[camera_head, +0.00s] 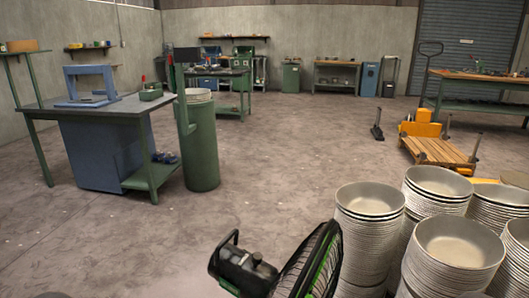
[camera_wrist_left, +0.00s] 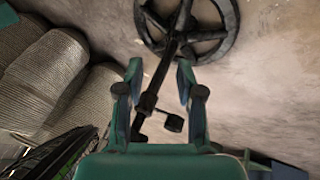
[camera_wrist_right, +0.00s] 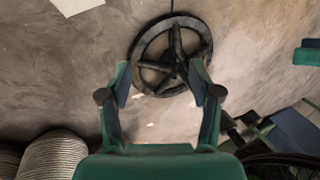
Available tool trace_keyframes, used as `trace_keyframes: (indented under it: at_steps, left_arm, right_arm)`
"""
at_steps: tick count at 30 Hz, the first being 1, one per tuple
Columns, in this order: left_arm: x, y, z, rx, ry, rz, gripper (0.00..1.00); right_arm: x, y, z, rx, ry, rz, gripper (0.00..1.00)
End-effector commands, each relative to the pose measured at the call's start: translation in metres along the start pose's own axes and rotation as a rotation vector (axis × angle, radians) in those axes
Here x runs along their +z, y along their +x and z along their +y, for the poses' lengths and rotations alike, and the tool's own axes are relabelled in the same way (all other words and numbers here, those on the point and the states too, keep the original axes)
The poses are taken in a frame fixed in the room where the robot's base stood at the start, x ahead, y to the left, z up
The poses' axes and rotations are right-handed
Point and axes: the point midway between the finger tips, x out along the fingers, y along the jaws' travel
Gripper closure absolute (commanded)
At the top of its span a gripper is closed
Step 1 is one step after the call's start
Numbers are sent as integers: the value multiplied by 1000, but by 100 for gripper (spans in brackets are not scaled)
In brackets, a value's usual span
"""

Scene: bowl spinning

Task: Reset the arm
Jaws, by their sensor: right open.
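Stacks of metal bowls (camera_head: 459,243) stand at the lower right of the head view. Bowl stacks (camera_wrist_left: 45,85) also show at the left of the left wrist view.
A black fan (camera_head: 310,262) stands beside the bowl stacks. A green workbench (camera_head: 90,107) and green barrel (camera_head: 201,145) stand at the left. A pallet (camera_head: 437,152) with an orange pallet jack lies at the right. The middle floor is clear.

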Motion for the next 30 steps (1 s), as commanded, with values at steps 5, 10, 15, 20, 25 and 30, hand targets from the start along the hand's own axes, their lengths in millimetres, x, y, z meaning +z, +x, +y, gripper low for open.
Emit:
trace_keyframes:
  at_steps: [5, 10, 15, 20, 25, 30]
  left_arm:
    - [55, -11, 1, -45, -299, -232, 63]
    - [39, -52, 17, -43, -284, -222, 63]
    - [25, -93, 32, -42, -281, -220, 63]
    - [8, -143, 51, -42, -279, -219, 63]
    - [-5, -182, 66, -42, -279, -219, 63]
    - [-10, -197, 72, -42, -279, -218, 63]
  right_arm:
    - [0, -6, -2, 0, 0, -1, 37]
    - [0, -50, -18, 0, 0, 1, 37]
    - [1, -93, -34, 0, 0, 0, 37]
    - [1, -146, -53, 0, 0, 0, 37]
    - [1, -187, -67, 0, 0, 0, 37]
    - [1, -203, -73, 0, 0, 0, 37]
